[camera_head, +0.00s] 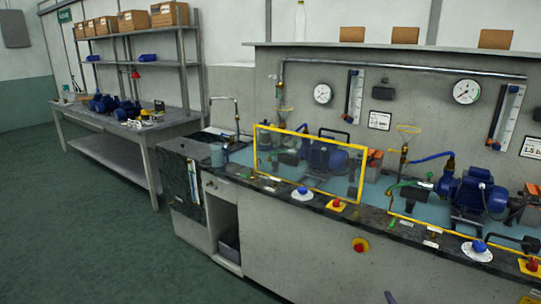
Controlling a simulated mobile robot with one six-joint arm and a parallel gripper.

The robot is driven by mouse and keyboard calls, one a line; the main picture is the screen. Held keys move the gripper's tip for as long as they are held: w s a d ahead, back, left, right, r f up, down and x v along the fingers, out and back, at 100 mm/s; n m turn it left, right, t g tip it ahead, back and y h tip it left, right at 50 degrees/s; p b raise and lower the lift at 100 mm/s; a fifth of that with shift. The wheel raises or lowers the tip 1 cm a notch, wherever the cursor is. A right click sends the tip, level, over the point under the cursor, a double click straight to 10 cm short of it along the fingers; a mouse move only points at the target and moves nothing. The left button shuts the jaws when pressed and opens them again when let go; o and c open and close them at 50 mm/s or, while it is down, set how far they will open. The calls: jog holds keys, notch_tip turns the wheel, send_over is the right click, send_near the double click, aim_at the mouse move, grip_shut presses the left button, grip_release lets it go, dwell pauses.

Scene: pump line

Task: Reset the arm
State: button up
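My gripper is not seen in the head view, and nothing of its fingers shows. A small dark sliver shows at the bottom edge, right of centre; I cannot tell what it is. The pump bench (330,245) stands on the right. Behind a yellow-framed clear guard (310,165) on it is a blue pump (325,155). A second blue pump (475,193) sits farther right, with no raised guard in front of it.
Red knobs (337,203) and blue knobs (303,191) line the bench's front edge, with a red stop button (360,245) below. Gauges (466,91) hang on the back panel. A workbench (150,135) with shelves stands left. The green floor (80,235) is clear.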

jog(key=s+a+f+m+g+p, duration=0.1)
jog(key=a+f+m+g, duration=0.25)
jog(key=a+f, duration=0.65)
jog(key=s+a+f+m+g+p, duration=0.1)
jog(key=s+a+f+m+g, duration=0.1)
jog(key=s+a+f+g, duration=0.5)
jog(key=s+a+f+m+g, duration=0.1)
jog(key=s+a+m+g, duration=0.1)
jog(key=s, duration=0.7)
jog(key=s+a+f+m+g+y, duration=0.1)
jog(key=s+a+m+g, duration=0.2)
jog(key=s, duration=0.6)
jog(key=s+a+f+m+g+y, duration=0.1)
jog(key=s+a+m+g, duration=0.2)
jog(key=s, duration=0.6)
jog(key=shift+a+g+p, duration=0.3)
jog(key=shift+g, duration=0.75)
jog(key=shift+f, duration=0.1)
